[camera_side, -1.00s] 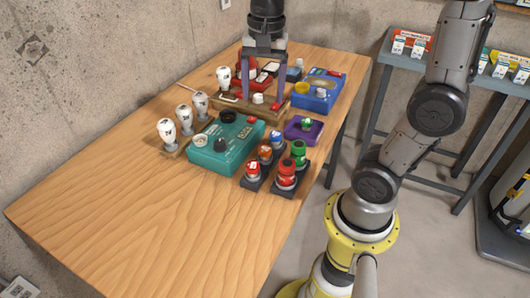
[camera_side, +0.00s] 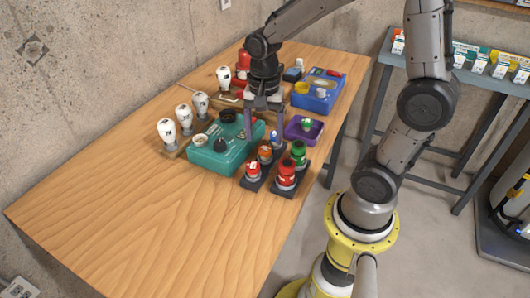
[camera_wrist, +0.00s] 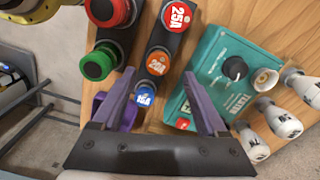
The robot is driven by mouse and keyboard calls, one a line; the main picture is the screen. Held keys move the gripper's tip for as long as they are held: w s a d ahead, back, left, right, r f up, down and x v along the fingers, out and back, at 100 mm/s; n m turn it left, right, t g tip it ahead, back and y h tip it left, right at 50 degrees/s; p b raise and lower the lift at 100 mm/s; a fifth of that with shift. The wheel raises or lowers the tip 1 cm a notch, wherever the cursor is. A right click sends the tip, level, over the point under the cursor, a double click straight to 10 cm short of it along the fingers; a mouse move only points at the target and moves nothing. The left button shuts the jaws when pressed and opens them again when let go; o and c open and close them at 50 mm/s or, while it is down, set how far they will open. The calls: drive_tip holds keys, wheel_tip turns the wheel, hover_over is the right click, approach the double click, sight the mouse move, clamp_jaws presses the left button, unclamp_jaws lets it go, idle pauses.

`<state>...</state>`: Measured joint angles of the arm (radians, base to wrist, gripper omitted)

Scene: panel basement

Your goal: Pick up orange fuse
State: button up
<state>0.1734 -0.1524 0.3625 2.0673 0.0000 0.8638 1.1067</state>
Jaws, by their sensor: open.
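The orange fuse (camera_side: 265,153) stands in a dark holder between a red fuse (camera_side: 253,168) and a blue fuse (camera_side: 275,138). In the wrist view the orange fuse (camera_wrist: 158,62) shows its round labelled top, with the red 25A fuse (camera_wrist: 176,17) above it and the blue 15A fuse (camera_wrist: 144,95) below. My gripper (camera_side: 264,138) is open and empty, pointing down over the holder row. In the wrist view its fingertips (camera_wrist: 159,75) lie on either side of the row, near the orange fuse. Whether they touch anything is unclear.
The teal box (camera_side: 208,160) with knobs stands close to the left of the row. Bulbs (camera_side: 167,131) stand left. The table's front left is bare.

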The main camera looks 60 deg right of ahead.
sight(265, 148)
drive_tip(key=shift+s+a+f, duration=0.1)
drive_tip(key=shift+s+f, duration=0.1)
drive_tip(key=shift+f, duration=1.5)
clamp_jaws()
